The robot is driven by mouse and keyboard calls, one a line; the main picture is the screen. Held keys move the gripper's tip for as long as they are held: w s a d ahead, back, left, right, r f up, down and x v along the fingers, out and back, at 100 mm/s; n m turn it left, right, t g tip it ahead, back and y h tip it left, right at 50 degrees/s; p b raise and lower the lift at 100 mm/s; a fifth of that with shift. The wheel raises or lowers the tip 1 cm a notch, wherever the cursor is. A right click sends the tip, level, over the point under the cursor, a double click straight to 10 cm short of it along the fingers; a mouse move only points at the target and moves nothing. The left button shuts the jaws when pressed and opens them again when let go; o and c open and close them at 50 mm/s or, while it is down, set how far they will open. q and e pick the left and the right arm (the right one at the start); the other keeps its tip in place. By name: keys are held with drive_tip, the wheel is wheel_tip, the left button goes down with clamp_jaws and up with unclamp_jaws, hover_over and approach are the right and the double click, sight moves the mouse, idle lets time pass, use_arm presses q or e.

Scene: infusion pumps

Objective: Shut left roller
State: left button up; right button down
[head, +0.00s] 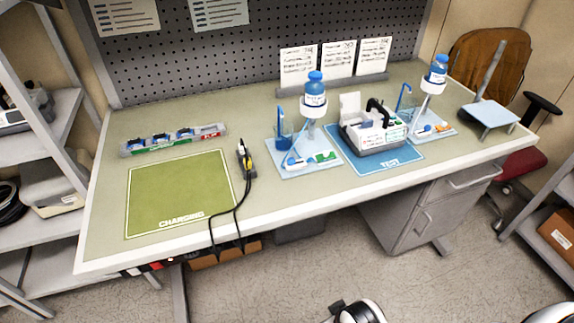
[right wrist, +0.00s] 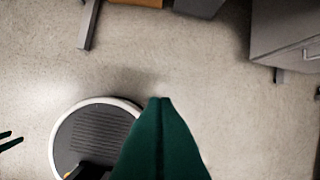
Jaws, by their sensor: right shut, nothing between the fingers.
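The left pump stand (head: 280,170) is a pale blue board with a blue-capped bottle (head: 314,95) on a post. A small white and blue roller clamp (head: 295,163) appears to lie on this board, next to a green and white part (head: 325,157). It is too small to tell its wheel position. My right gripper (right wrist: 160,100) is shut and empty above the floor, well away from the bench, and is not seen in the head view.
A white pump (head: 375,135) sits on a blue mat right of the left stand. A second stand with a bottle (head: 434,75) is further right. A green charging mat (head: 180,195), black cables (head: 240,205) and a parts rack (head: 175,139) are left. The bench's front edge is mostly clear.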

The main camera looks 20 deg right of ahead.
sight(291, 161)
drive_tip(key=w+a+r+n+t, duration=0.1)
drive_tip(key=w+r+t, duration=0.3)
drive_tip(key=w+r, duration=0.3)
drive_tip(key=w+a+r+n+t+h, duration=0.1)
drive_tip(key=w+r+t, duration=0.3)
drive_tip(key=w+r, duration=0.4)
drive_tip(key=w+a+r+n+t+h, duration=0.1)
drive_tip(key=w+a+r+n+t, duration=0.1)
drive_tip(key=w+r, duration=0.6)
drive_tip(key=shift+w+a+r+n+t+b, duration=0.15)
drive_tip(key=shift+w+t, duration=0.2)
drive_tip(key=shift+w, duration=0.4)
drive_tip(key=shift+w+a+f+n+t+b, duration=0.15)
drive_tip(key=shift+w+t, duration=0.25)
drive_tip(key=shift+w, duration=0.4)
drive_tip(key=shift+w+a+r+n+t+b, duration=0.1)
drive_tip(key=shift+w+r+n+t, duration=0.2)
drive_tip(key=shift+w, duration=0.45)
drive_tip(key=shift+w+a+r, duration=0.15)
drive_tip(key=shift+w, duration=0.05)
drive_tip(key=p+x, duration=0.1)
drive_tip(key=x, duration=0.8)
drive_tip(key=shift+w+r, duration=0.1)
drive_tip(key=shift+w, duration=0.3)
drive_tip(key=d+f, duration=0.2)
drive_tip(key=shift+w+d+f+p, duration=0.2)
drive_tip(key=shift+d+p, duration=0.1)
drive_tip(key=shift+d+f, duration=0.3)
drive_tip(key=shift+f, duration=0.05)
